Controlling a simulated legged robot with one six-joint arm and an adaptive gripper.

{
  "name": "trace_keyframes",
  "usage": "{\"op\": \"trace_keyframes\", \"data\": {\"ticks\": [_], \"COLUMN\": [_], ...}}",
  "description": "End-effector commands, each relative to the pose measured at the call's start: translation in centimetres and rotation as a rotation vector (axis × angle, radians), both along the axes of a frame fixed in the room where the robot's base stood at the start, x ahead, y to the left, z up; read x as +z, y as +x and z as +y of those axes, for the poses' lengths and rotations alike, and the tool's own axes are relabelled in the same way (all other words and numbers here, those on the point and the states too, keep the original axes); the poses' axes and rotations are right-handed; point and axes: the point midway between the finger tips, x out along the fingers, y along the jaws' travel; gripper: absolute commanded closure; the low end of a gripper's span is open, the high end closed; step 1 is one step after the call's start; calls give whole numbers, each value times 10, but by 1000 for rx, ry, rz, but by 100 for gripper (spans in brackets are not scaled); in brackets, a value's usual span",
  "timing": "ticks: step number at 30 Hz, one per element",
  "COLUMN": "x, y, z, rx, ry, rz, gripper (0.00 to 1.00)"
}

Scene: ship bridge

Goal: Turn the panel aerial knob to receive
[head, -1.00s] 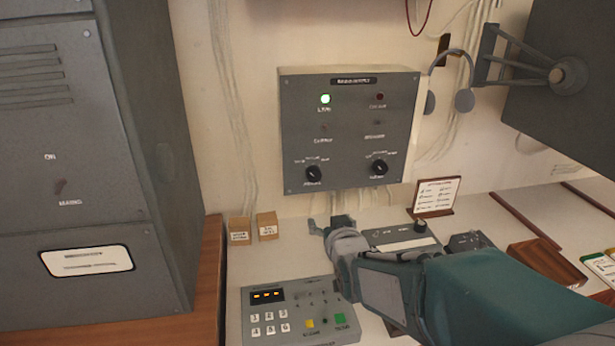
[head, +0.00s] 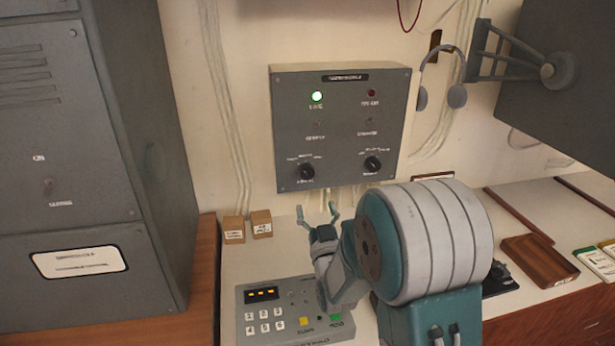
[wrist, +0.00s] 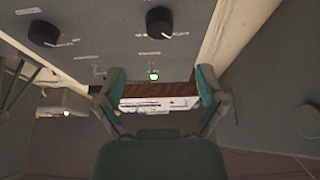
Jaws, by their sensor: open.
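A grey wall panel (head: 340,135) has two black knobs along its lower part, a left knob (head: 307,171) and a right knob (head: 372,164). Their labels are too blurred to read, so I cannot tell which is the aerial knob. A green lamp (head: 317,96) glows above the left knob. My gripper (head: 317,214) is open and empty, just below the panel's lower edge, apart from both knobs. In the wrist view the panel appears upside down, with the left knob (wrist: 159,22) beyond my open gripper (wrist: 163,88) and the right knob (wrist: 43,33) at upper left.
A keypad unit (head: 262,315) and two small boxes (head: 248,227) are on the white desk below. A tall grey cabinet (head: 90,150) stands at left. Headphones (head: 440,85) hang right of the panel, beside a dark screen (head: 565,75) on a bracket.

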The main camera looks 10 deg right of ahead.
Motion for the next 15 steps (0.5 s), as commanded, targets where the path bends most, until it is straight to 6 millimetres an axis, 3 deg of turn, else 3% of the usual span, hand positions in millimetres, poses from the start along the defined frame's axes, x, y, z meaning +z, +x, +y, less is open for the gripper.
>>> {"op": "trace_keyframes", "data": {"ticks": [9, 15], "x": [23, 33], "y": [55, 78], "z": [1, 1], "rx": [1, 1], "ry": [-1, -1], "rz": [-1, 0], "gripper": [11, 11]}}
